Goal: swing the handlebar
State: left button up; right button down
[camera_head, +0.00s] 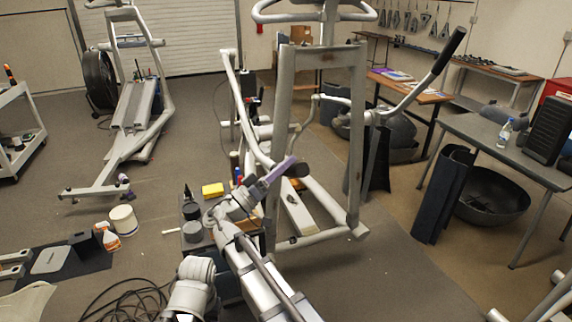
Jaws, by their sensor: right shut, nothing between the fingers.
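The grey elliptical machine (357,130) stands in the middle of the view. Its right handlebar (447,52) has a long black grip and slants up to the right. A curved grey bar (244,118) runs down the machine's left side to a dark rounded piece (296,169). My right gripper (282,170), with a purple finger, is shut and empty beside that dark piece and in front of the frame. I cannot tell whether they touch. My left arm shows at the bottom, but its gripper is not in view.
A second elliptical (133,105) stands at the back left. Black cables (125,297) lie on the floor. A grey table (500,146) and a dark bowl (492,197) stand at right.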

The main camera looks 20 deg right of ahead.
jog(key=f+b, duration=0.1)
jog(key=s+f+b, duration=0.1)
jog(key=f+b, duration=0.2)
jog(key=shift+s+f, duration=0.1)
jog(key=shift+s, duration=0.15)
